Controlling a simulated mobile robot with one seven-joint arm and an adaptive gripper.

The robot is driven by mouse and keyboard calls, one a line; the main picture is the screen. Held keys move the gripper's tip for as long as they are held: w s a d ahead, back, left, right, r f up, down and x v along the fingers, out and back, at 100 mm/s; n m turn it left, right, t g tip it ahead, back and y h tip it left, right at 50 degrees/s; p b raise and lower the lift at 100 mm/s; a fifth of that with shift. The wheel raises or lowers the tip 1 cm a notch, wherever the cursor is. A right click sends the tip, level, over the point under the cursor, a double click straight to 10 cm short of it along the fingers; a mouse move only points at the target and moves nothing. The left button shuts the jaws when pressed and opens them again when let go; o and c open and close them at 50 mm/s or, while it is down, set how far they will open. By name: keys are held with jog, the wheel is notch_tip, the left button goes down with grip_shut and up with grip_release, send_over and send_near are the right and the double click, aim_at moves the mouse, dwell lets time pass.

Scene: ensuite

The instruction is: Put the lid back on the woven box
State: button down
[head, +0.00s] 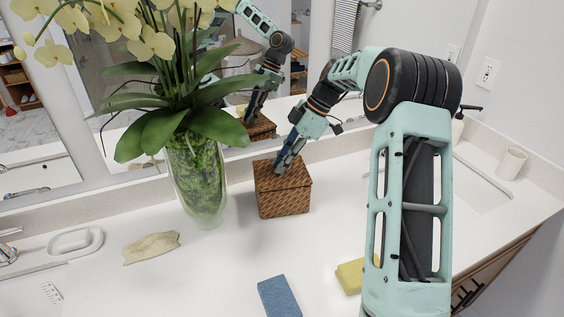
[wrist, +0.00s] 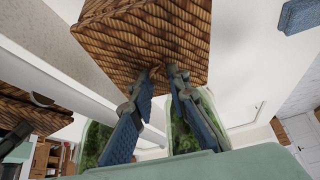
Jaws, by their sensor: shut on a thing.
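The brown woven box (head: 284,203) stands upright on the white counter, just right of the glass vase. Its woven lid (head: 296,178) lies over the top, with no clear gap at its edge in the head view. My gripper (head: 279,166) points down at the middle of the lid, its fingers shut on it. In the wrist view, the blue-padded fingers of my gripper (wrist: 158,73) close at the centre of the woven lid (wrist: 120,62). The gripped part is mostly hidden between the fingertips. The box's inside is not visible.
A glass vase (head: 197,185) with yellow orchids stands close left of the box. The mirror behind reflects my arm and the box. A tan stone-like piece (head: 151,248), a blue block (head: 279,297) and a yellow sponge (head: 350,276) lie nearer. Counter in front of the box is clear.

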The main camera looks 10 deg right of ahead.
jog(key=shift+f, duration=0.1)
jog(key=c, duration=1.3)
grip_release()
jog(key=shift+r+p, duration=1.9)
jog(key=shift+r, duration=1.65)
jog(key=shift+c, duration=0.3)
grip_shut()
